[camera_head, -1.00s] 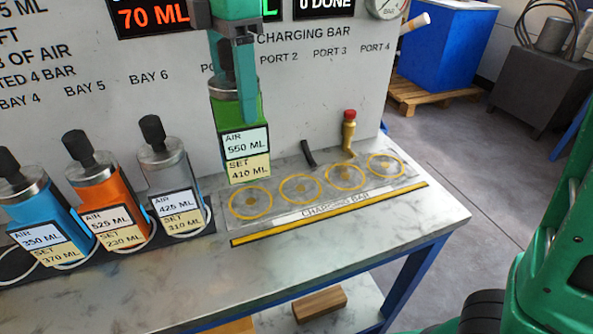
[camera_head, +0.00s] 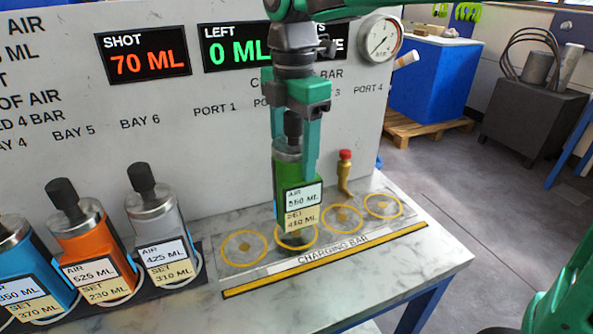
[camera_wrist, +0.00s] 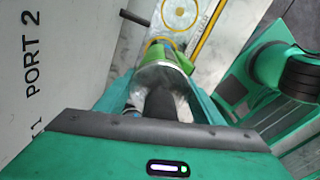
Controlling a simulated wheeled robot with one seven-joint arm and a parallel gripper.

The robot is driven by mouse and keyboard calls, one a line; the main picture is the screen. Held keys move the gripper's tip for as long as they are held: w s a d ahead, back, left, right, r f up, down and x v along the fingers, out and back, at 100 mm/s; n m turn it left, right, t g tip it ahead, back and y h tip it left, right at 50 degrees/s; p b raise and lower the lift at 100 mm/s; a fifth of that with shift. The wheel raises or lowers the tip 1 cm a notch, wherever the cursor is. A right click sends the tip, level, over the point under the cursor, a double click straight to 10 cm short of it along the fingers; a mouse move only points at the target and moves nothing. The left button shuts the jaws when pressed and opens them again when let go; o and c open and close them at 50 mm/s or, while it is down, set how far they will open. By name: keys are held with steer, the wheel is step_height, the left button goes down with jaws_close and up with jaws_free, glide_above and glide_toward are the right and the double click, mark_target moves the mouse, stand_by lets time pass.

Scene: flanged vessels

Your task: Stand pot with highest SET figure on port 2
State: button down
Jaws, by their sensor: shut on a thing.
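The green pot (camera_head: 287,187) is labelled AIR 550 ML and SET 410 ML. My gripper (camera_head: 293,157) is shut on it around its upper part and holds it upright over the port 2 ring (camera_head: 280,242). A dark patch shows under the pot; I cannot tell whether its base touches the bar. In the wrist view the pot's metal lid (camera_wrist: 160,74) and black knob lie between my fingers. The charging bar (camera_head: 268,277) has a row of yellow rings. The orange pot (camera_head: 92,240) reads SET 230, the grey pot (camera_head: 154,220) SET 310, the blue pot (camera_head: 20,262) SET 370.
The port 1 ring (camera_head: 243,247), port 3 ring (camera_head: 342,217) and port 4 ring (camera_head: 382,205) are empty. A brass valve with a red knob (camera_head: 345,156) stands behind the bar. The wall panel has a SHOT 70 ML display (camera_head: 145,54) and a gauge (camera_head: 379,38).

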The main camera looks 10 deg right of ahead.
steer(key=shift+d+f, duration=0.2)
steer(key=shift+f, duration=1.9)
steer(key=c, duration=0.5)
jaws_free()
steer(key=shift+f, duration=0.1)
step_height(320, 180, up, 12)
steer(key=shift+r, duration=0.1)
